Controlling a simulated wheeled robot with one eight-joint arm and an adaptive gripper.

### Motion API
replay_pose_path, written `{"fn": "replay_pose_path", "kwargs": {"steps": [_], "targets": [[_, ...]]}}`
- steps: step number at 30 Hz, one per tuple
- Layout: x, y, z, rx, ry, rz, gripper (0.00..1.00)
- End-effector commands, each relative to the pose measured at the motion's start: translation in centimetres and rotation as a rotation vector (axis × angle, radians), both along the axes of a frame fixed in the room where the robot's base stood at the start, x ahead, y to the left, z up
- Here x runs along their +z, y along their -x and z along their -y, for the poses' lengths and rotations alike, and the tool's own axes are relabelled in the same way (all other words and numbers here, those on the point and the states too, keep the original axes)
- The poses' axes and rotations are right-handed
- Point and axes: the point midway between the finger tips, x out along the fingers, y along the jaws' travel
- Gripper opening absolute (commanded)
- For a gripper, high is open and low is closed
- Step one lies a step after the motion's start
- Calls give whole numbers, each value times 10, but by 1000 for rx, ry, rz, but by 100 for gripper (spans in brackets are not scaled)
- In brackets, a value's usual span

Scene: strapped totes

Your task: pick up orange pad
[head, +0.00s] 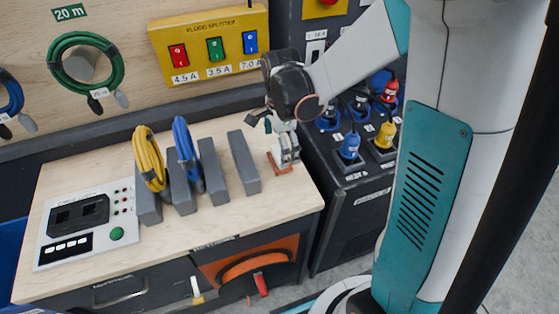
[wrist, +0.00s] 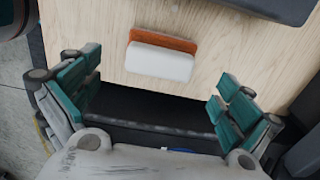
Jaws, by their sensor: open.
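The orange pad (wrist: 164,39) lies on the light wooden worktop, beside or partly under a white block (wrist: 159,62); I cannot tell if the two are one piece. In the head view the pad (head: 285,171) shows as an orange edge near the right end of the worktop, below my gripper (head: 284,150). My gripper points down over it. In the wrist view its teal fingers (wrist: 156,97) are wide apart, with the pad and block ahead between them. The gripper is open and holds nothing.
A control panel (head: 88,224) sits at the left. A dark cabinet with plugs (head: 350,180) adjoins on the right.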

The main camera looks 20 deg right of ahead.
Motion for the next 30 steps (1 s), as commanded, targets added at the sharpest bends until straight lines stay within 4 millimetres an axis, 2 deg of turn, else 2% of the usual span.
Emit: {"fn": "replay_pose_path", "kwargs": {"steps": [6,9,16,17,21,23,30], "targets": [[-35,1,-4,0,0,0,98],[-44,1,-3,0,0,0,98],[-44,1,-3,0,0,0,98],[-44,1,-3,0,0,0,94],[-44,1,-3,0,0,0,62],[-44,1,-3,0,0,0,51],[-44,1,-3,0,0,0,51]]}}
